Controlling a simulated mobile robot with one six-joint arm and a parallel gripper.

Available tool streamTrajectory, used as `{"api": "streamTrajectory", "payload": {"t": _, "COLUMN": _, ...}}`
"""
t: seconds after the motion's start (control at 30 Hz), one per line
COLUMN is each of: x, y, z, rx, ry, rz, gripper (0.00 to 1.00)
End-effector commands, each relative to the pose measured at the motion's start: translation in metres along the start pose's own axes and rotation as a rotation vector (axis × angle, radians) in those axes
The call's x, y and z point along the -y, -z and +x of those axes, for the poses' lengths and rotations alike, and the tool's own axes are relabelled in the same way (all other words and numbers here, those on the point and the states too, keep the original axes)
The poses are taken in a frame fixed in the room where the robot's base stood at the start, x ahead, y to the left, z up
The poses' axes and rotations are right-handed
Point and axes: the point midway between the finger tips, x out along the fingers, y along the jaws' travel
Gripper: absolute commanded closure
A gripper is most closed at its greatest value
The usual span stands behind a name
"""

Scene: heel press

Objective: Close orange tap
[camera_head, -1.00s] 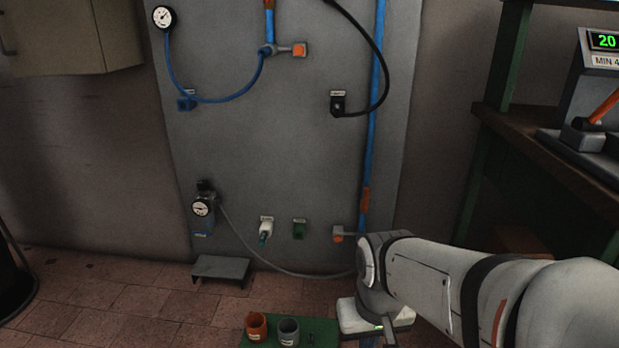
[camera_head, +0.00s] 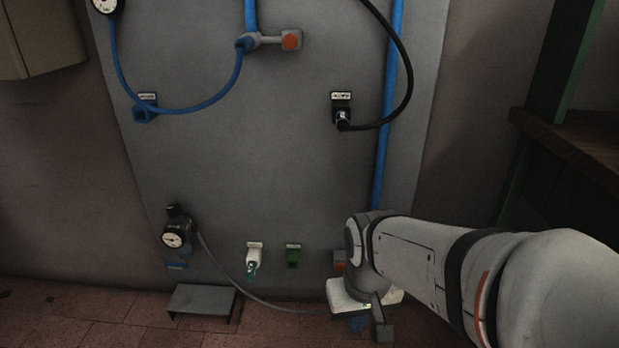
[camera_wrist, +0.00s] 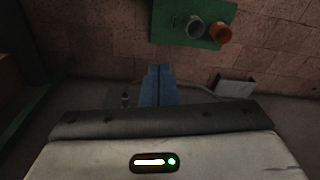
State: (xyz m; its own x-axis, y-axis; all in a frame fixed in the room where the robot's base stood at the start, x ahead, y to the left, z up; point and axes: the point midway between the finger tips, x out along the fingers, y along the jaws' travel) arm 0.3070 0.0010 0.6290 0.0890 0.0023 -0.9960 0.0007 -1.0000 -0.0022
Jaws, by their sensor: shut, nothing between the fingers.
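An orange square knob (camera_head: 291,39) sits at the end of a short grey arm beside the blue pipe, at the upper part of the grey wall panel. I cannot tell which one is the orange tap. My gripper (camera_head: 358,323) is low in front of the panel, pointing down, below and right of the lower knob. In the wrist view, its blue fingers (camera_wrist: 158,84) are shut and empty. My arm hides the lower end of the right blue pipe.
A grey step (camera_head: 202,300) stands on the floor at left. A gauge (camera_head: 173,237) with a hose, a white fitting (camera_head: 254,257) and a green socket (camera_head: 293,255) line the lower panel. A green board (camera_wrist: 210,42) carries a grey cup (camera_wrist: 195,27) and an orange cup (camera_wrist: 220,33).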

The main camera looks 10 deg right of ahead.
Motion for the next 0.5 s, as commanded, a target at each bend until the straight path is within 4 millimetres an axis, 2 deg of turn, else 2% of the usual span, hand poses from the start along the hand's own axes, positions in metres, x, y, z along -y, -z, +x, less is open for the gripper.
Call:
{"api": "streamTrajectory", "payload": {"t": 0.27, "x": -0.002, "y": 0.006, "z": -0.004, "rx": 0.019, "ry": -0.018, "rz": -0.003, "gripper": 1.00}}
{"api": "streamTrajectory", "payload": {"t": 0.37, "x": -0.013, "y": 0.019, "z": -0.010, "rx": 0.067, "ry": -0.066, "rz": -0.002, "gripper": 1.00}}
{"api": "streamTrajectory", "payload": {"t": 0.5, "x": -0.029, "y": 0.053, "z": -0.018, "rx": 0.162, "ry": -0.187, "rz": -0.016, "gripper": 1.00}}
